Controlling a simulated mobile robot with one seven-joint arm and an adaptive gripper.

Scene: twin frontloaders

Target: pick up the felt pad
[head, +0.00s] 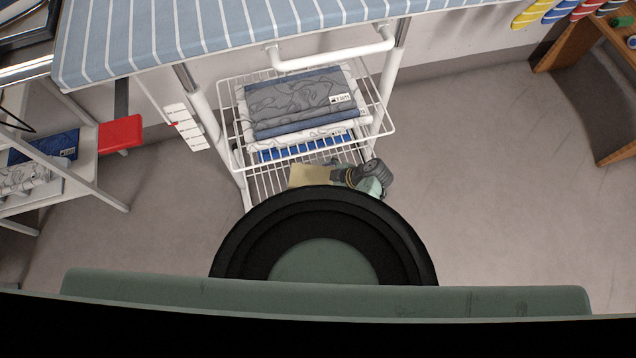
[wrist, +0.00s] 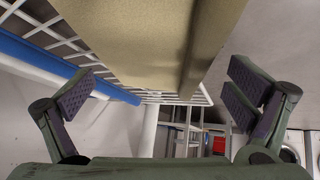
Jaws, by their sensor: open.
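The felt pad, a tan sheet (head: 308,176), lies at the front of the lower wire shelf in the head view, partly hidden by my own body. In the wrist view the tan pad (wrist: 140,40) fills the top middle, bent down along its right side and overhanging the wire rack (wrist: 62,32). My gripper (wrist: 165,95) is open, its two dark-padded fingers wide apart, with the near part of the pad above and between them. Nothing is held. In the head view my gripper (head: 368,178) is beside the pad's right end; its fingertips are not clear there.
Folded grey and blue fabrics (head: 300,105) lie on the upper wire shelf, under a striped ironing board (head: 220,35). White cart posts (head: 393,65) stand close around the shelf. A red box (head: 121,133) is on the left. The floor at right (head: 480,180) is clear.

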